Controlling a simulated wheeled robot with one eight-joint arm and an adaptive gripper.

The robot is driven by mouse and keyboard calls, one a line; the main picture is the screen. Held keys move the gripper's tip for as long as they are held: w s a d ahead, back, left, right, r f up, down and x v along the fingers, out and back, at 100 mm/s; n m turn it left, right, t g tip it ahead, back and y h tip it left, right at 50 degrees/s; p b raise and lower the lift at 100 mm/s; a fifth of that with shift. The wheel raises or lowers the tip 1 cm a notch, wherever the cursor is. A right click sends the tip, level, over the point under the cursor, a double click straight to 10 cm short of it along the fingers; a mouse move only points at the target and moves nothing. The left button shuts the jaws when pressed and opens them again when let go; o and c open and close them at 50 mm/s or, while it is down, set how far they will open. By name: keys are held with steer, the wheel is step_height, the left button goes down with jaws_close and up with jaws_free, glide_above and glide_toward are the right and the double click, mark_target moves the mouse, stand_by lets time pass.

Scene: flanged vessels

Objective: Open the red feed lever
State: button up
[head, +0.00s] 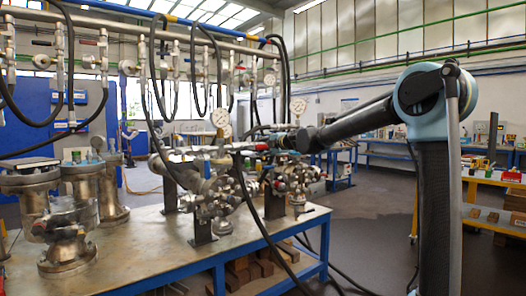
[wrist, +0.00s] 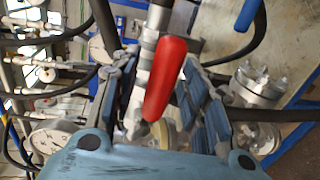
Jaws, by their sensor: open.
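The red feed lever (wrist: 166,78) is large in the middle of the wrist view, a long rounded handle running from top to bottom at a slight tilt. It meets a metal fitting (wrist: 150,40) near the top. My gripper (wrist: 163,97) is open, with one dark finger on the left of the lever and one on the right. The lever shows between the fingers, with gaps on both sides, and I cannot tell whether either touches it.
A pressure gauge (wrist: 52,138) and black hoses crowd the left of the wrist view. A flanged metal fitting (wrist: 259,82) and a blue handle (wrist: 247,14) are on the right. The metal-topped bench (head: 150,262) carries flanged vessels (head: 68,235). Open floor lies right of it.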

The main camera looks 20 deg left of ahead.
steer(key=v, duration=1.2)
steer(key=s+d+f+m+g+h, duration=0.3)
steer(key=s+d+f+m+h, duration=0.3)
steer(key=s+d+f+m, duration=0.8)
steer(key=s+d+f+m+g+h, duration=0.3)
steer(key=s+d+f+m+h, duration=0.4)
steer(key=s+d+f+m, duration=0.8)
steer(key=s+d+f, duration=0.4)
steer(key=d+f, duration=0.1)
steer(key=d, duration=0.3)
steer(key=s+d+f, duration=0.4)
steer(key=d+f, duration=0.2)
steer(key=d, duration=0.2)
steer(key=shift+f+g, duration=0.25)
steer(key=shift+g, duration=0.15)
steer(key=shift+a, duration=0.1)
steer(key=shift+c, duration=0.9)
